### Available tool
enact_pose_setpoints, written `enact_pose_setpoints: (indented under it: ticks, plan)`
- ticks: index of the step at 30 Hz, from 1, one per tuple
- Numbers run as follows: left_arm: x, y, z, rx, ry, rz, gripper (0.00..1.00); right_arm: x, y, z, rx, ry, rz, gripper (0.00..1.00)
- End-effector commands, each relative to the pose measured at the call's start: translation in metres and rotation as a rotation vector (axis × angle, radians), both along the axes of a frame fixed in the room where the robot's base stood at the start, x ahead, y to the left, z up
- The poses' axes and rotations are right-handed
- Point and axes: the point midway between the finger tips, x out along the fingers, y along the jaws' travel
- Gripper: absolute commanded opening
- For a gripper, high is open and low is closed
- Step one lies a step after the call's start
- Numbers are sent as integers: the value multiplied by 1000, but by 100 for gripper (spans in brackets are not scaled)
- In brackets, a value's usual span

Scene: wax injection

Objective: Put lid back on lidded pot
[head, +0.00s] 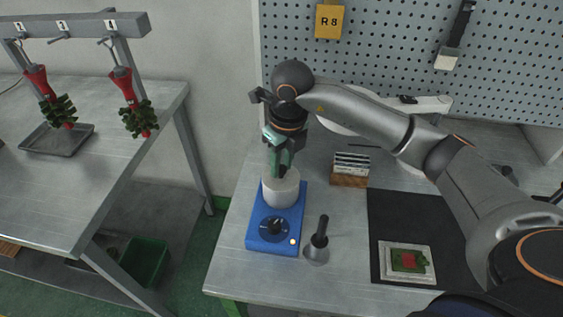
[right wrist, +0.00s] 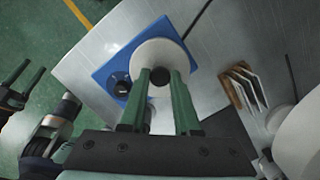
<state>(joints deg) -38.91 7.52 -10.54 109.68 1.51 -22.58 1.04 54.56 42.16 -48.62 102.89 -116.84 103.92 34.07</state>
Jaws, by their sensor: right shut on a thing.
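The pot (head: 281,192) is pale grey-white and stands upright on a blue heater base (head: 262,243) with a black dial. My right gripper (head: 281,172) points down over the pot's top. In the right wrist view its fingers are shut on the dark knob (right wrist: 160,77) of the round pale lid (right wrist: 158,54). The lid is over the pot; I cannot tell whether it rests on the rim or sits slightly above. The lid hides the pot's opening. My left gripper (right wrist: 25,85) shows only in the right wrist view, away from the pot, its fingers apart and empty.
A grey metal funnel-like tool (head: 318,243) with a dark handle stands right of the heater. A wooden rack (head: 349,177) with pale plates is behind it. A black mat (head: 385,215) carries a framed mould (head: 383,263). A pegboard (head: 390,50) closes the back.

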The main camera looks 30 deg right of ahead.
Motion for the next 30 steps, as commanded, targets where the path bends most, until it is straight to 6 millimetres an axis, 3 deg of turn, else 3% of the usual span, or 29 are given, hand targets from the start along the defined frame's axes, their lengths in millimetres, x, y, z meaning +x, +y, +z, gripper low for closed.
enact_pose_setpoints:
  ticks: [27,28,30]
  plan:
    - [0,0,-2,0,0,0,61,0,0,0,0,0,0,0]
    - [0,0,-2,0,0,0,61,0,0,0,0,0,0,33]
    - [0,0,-2,0,0,0,61,0,0,0,0,0,0,41]
